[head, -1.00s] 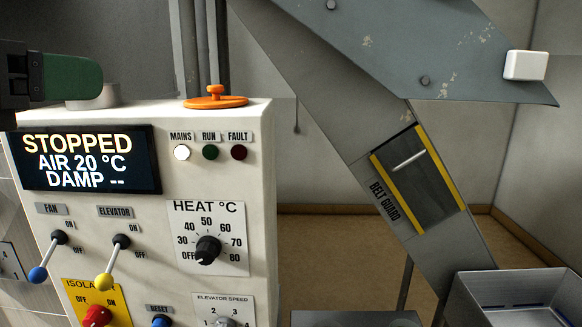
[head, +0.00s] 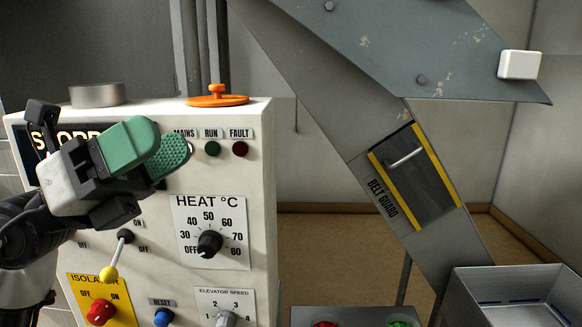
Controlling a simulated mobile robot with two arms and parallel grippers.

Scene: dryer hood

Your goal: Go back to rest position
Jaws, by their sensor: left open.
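My left gripper (head: 150,150) comes in from the left with green finger pads, in front of the control panel (head: 262,200). It is open and empty, with a small gap between its pads. It hides most of the display (head: 50,135), the FAN lever and part of the MAINS lamp. My right gripper is not in view.
The panel carries a yellow-knobbed ELEVATOR lever (head: 109,273), a HEAT dial (head: 210,243), a red ISOLATOR knob (head: 101,312) and a blue RESET button (head: 164,317). An orange cap (head: 217,99) sits on top. The belt guard (head: 418,175) and metal bin (head: 505,280) stand right.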

